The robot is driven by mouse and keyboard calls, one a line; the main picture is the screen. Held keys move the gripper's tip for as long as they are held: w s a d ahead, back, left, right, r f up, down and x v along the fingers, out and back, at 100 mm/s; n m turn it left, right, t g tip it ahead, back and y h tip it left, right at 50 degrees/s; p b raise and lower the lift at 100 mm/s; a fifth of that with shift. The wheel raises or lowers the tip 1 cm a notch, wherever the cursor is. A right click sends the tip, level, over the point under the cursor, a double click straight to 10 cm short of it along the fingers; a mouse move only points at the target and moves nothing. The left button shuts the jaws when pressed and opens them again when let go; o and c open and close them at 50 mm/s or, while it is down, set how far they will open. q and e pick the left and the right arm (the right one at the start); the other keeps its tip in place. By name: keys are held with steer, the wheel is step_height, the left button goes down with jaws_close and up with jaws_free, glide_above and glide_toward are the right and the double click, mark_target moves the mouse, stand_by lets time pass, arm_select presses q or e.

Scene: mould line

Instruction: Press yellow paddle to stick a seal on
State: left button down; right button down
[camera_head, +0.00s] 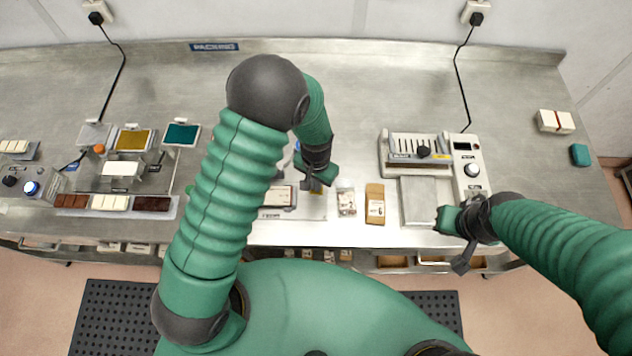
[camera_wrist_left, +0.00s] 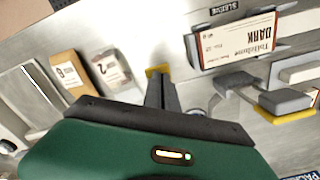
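My left gripper (camera_head: 316,182) is over the middle station, its dark fingers together and pointing down in the left wrist view (camera_wrist_left: 163,92). A small yellow piece (camera_wrist_left: 157,71) shows right at the fingertips; whether they touch it I cannot tell. It also shows under the gripper in the head view (camera_head: 317,187). A grey block with a yellow edge (camera_wrist_left: 292,116) is at the right of the wrist view. A packet labelled DARK (camera_wrist_left: 236,47) lies in a holder beside the fingers. My right gripper (camera_head: 458,221) is by the right-hand machine; its fingers do not show clearly.
A clear packet (camera_head: 346,203) and a brown box (camera_head: 375,204) stand right of the left gripper. A machine with a grey plate (camera_head: 417,200) is further right. At left, a mustard-yellow pad (camera_head: 134,140) and a teal pad (camera_head: 181,134) stand behind chocolate bars (camera_head: 110,203). The back of the bench is clear.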

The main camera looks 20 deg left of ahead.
arm_select(q)
steer(key=shift+d+f+b, duration=0.15)
steer(key=shift+f+b, duration=0.45)
steer(key=shift+f, duration=0.35)
steer(key=shift+f+b, duration=0.65)
steer(key=shift+f, duration=0.2)
steer(key=shift+r+p, duration=4.15)
steer(key=shift+r, duration=0.9)
steer(key=s+a+f+n+t+b, duration=0.1)
steer(key=s+a+b, duration=0.6)
steer(key=b, duration=1)
steer(key=shift+s+f+n+t, duration=0.25)
steer(key=shift+s+n+t, duration=0.6)
steer(key=shift+s, duration=0.2)
